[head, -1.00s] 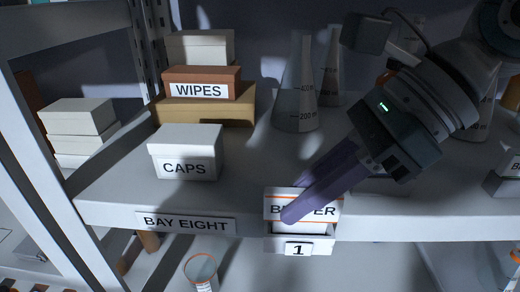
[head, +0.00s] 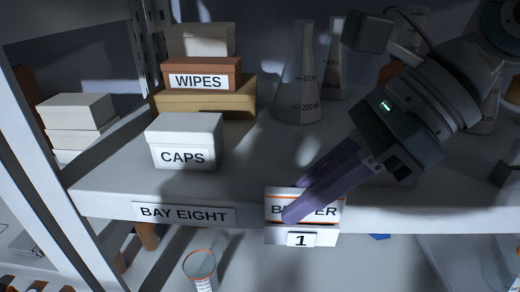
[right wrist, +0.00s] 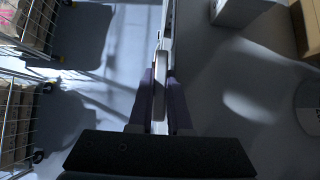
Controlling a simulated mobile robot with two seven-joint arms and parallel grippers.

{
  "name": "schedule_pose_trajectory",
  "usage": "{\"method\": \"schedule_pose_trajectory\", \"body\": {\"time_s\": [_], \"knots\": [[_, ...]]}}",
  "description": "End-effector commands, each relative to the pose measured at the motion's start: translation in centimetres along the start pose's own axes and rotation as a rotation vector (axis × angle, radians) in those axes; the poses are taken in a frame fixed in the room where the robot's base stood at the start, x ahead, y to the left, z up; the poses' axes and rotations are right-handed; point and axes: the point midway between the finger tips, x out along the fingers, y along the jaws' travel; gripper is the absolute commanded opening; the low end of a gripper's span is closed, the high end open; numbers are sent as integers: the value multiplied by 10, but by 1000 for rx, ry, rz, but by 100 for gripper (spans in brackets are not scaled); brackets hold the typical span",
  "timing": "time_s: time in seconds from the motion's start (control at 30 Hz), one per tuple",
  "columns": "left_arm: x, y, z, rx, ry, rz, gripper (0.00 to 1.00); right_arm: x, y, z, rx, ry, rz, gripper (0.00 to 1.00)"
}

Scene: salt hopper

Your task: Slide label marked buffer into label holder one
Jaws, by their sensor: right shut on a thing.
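The white label marked BUFFER (head: 329,211), with orange lines, is at the front edge of the shelf in the head view. My right gripper (head: 294,205) is shut on it, and its purple fingers cover the middle letters. Label holder one (head: 274,238) is a white holder on the shelf front, marked 1. The label stands directly above its front, its lower part meeting or behind the holder's top edge. How deep it sits I cannot tell. In the right wrist view the fingers (right wrist: 161,105) close around a thin pale edge. My left gripper is not in view.
A BAY EIGHT plate (head: 185,214) is on the shelf edge at left. A CAPS box (head: 184,135), a WIPES box (head: 202,68) and glass flasks (head: 298,85) stand on the shelf. A clear vessel (head: 200,266) is below. The shelf between CAPS and my gripper is clear.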

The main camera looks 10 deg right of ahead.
Motion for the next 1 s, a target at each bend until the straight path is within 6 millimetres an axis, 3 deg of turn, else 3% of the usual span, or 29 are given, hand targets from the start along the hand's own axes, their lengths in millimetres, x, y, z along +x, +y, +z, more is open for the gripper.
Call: {"method": "schedule_pose_trajectory", "body": {"time_s": [0.07, 0.1, 0.4, 0.57, 0.83, 1.0], "knots": [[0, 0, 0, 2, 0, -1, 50, 0, 0, 0, 0, 0, 0, 0], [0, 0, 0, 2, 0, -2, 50, 0, 0, 0, 0, 0, 0, 18], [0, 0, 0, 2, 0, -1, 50, 0, 0, 0, 0, 0, 0, 51], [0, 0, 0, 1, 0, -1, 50, 0, 0, 0, 0, 0, 0, 51], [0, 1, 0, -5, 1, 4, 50, 0, 0, 0, 0, 0, 0, 80], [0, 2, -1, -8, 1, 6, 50, 0, 0, 0, 0, 0, 0, 81]]}}
